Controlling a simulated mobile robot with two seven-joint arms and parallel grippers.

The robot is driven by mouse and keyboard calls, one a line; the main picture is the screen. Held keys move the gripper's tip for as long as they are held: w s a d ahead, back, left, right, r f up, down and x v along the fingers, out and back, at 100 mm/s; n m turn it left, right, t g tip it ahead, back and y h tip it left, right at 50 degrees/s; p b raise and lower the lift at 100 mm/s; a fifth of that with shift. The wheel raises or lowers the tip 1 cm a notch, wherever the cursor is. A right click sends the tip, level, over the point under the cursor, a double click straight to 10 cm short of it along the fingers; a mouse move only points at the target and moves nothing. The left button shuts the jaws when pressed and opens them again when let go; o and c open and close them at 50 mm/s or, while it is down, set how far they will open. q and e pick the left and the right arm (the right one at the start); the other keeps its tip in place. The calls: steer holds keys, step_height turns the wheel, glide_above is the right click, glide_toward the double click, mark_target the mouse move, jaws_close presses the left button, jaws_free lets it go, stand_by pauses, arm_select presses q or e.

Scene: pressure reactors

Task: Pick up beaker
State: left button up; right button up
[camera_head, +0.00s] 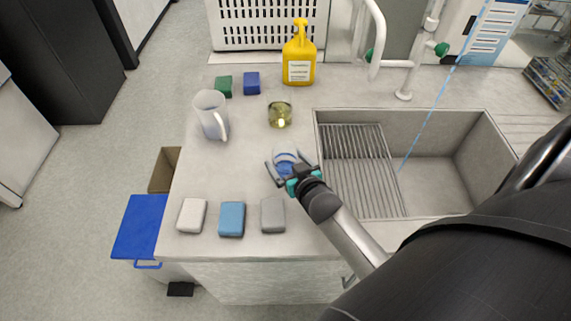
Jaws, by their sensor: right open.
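A small clear glass beaker (285,157) with blue in it stands on the grey counter (250,155), left of the sink. My right gripper (284,162) reaches in from the lower right. It is open, with one finger on each side of the blue beaker; I cannot tell whether they touch it. The gripper partly hides the beaker's near side. A second small glass vessel (280,114) with yellow-green contents stands farther back. My left gripper is not in view.
A whitish jug (211,114) stands at the left. A yellow bottle (299,56) and green (223,86) and blue (252,83) blocks stand behind. White (191,215), blue (231,219) and grey (272,215) blocks line the front edge. A sink (440,185) with a tap lies right.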

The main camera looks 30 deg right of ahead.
mark_target(281, 155)
steer(key=shift+b+x, duration=0.45)
steer(key=shift+x, duration=1.8)
steer(key=shift+f, duration=0.1)
steer(key=shift+c, duration=0.2)
steer(key=c, duration=1.2)
